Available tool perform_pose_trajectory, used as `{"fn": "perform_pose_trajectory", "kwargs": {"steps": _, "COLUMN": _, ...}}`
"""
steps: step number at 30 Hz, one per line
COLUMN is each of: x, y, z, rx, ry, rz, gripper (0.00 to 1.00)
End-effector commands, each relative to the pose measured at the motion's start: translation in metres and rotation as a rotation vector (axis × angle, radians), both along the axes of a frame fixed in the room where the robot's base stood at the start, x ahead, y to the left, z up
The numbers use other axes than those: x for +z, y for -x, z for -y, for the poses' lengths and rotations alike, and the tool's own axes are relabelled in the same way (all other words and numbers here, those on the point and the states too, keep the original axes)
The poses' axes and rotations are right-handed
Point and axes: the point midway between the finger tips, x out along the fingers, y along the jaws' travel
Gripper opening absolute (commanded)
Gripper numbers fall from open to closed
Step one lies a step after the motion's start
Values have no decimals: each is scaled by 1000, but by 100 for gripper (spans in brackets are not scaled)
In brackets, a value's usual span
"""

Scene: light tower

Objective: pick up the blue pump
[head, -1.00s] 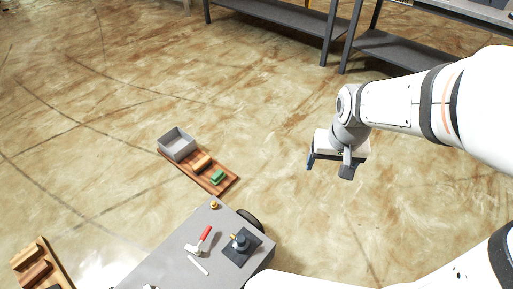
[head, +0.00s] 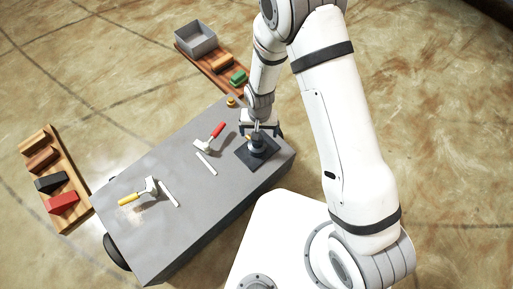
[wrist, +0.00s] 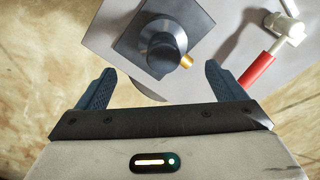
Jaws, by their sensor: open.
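The blue pump (head: 258,147), dark blue-grey with a small brass outlet, stands on a dark square mat (head: 246,154) near the far right end of the grey cart top. In the wrist view the pump (wrist: 160,45) is seen from above, its round top just beyond and between the fingertips, with the brass outlet pointing right. My gripper (head: 261,129) is at the pump's top in the head view and partly hides it. In the wrist view its two blue fingers (wrist: 160,78) are spread apart with nothing between them.
A red-handled tool (head: 211,136), white strips and a yellow-handled tool (head: 139,193) lie on the cart top (head: 190,215). Wooden trays with blocks and a grey bin (head: 196,40) are on the floor beyond.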

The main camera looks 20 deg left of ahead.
Motion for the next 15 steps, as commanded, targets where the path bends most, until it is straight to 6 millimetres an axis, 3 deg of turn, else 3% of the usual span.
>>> {"fn": "perform_pose_trajectory", "kwargs": {"steps": 15, "x": -65, "y": 4, "z": -3, "rx": -3, "ry": 2, "rz": -2, "gripper": 90}}
